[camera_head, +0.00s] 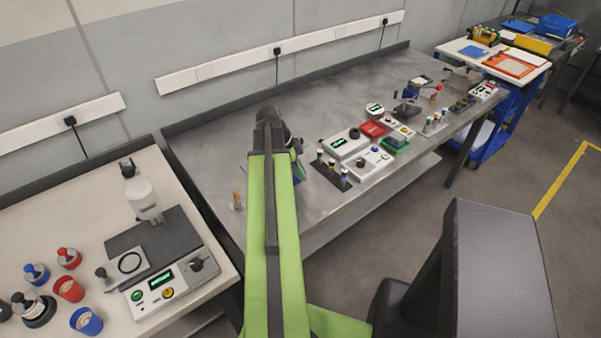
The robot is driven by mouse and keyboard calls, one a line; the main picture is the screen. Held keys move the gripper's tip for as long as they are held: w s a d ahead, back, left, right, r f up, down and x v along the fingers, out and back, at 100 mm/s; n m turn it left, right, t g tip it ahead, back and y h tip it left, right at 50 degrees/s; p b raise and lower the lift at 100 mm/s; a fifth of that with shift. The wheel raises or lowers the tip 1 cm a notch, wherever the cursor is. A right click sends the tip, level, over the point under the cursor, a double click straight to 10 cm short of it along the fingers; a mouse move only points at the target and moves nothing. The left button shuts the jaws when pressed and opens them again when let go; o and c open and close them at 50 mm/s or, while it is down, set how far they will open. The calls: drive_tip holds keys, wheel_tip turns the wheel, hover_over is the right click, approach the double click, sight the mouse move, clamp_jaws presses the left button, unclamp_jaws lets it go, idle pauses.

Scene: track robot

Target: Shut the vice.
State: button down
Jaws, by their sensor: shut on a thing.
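My green arm reaches out over the grey metal bench. My gripper (295,153) is at its far end, mostly hidden behind the arm. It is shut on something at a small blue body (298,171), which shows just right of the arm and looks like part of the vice. The vice's jaws and handle are hidden behind my arm, so I cannot tell how far apart the jaws are or exactly which part I hold.
Right of my arm, the grey bench (225,130) holds a rack (332,173), boxes with green displays (350,143) and a red tray (373,129). A small brass piece (237,201) stands left. A pale bench (60,195) with a stand and cups is nearer left. Floor is clear at right.

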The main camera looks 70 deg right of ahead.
drive_tip(key=shift+d+n, duration=0.1)
drive_tip(key=shift+n, duration=0.3)
drive_tip(key=d+n, duration=0.1)
drive_tip(key=n, duration=0.1)
drive_tip(key=d+n+t+h, duration=0.1)
drive_tip(key=n, duration=0.1)
drive_tip(key=shift+s, duration=0.35)
drive_tip(key=d+n+t, duration=0.1)
drive_tip(key=n, duration=0.1)
drive_tip(key=d+n+t+h, duration=0.1)
drive_tip(key=d+n, duration=0.1)
drive_tip(key=n, duration=0.1)
drive_tip(key=shift+w+h, duration=0.15)
drive_tip(key=shift+h, duration=0.15)
drive_tip(key=n, duration=0.1)
drive_tip(key=d+n+t, duration=0.1)
drive_tip(key=n, duration=0.1)
drive_tip(key=shift+w+d+n, duration=0.3)
drive_tip(key=shift+w, duration=0.1)
drive_tip(key=shift+w+d+n+t, duration=0.25)
drive_tip(key=shift+n+t, duration=0.05)
drive_tip(key=shift+n, duration=0.3)
drive_tip(key=shift+w+d+n+t, duration=0.2)
drive_tip(key=shift+n+t, duration=0.1)
drive_tip(key=shift+n, duration=0.3)
drive_tip(key=c, duration=1.4)
unclamp_jaws()
